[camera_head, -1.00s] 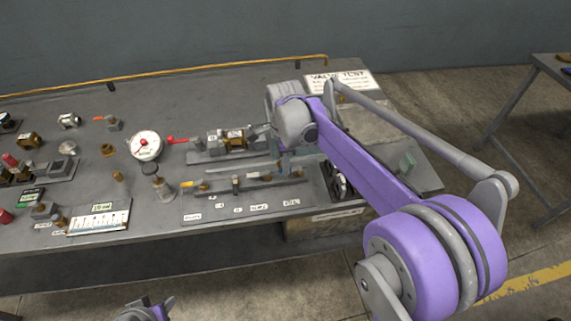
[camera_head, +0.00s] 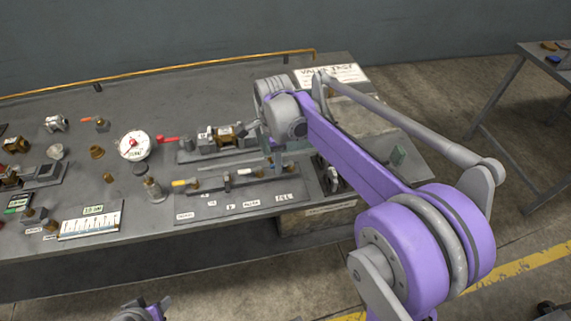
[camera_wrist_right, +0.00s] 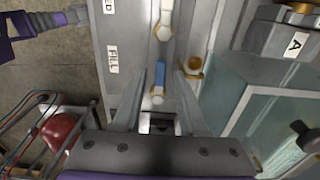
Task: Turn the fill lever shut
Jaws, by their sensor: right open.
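The blue-handled fill lever (camera_wrist_right: 160,72) shows in the right wrist view, beside a printed FILL label (camera_wrist_right: 112,60) on the grey panel. My right gripper (camera_wrist_right: 168,70) is open, with its two grey fingers either side of the blue handle; I cannot tell whether they touch it. In the head view my right gripper (camera_head: 276,158) is over the right end of the valve strip (camera_head: 212,190), and my own wrist hides much of it. Part of my left arm's end (camera_head: 143,309) shows at the bottom edge; its jaws are not clear.
A dial gauge (camera_head: 134,146) and a red lever (camera_head: 168,139) stand left of my gripper. A yellow-handled valve (camera_head: 185,182) is on the strip.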

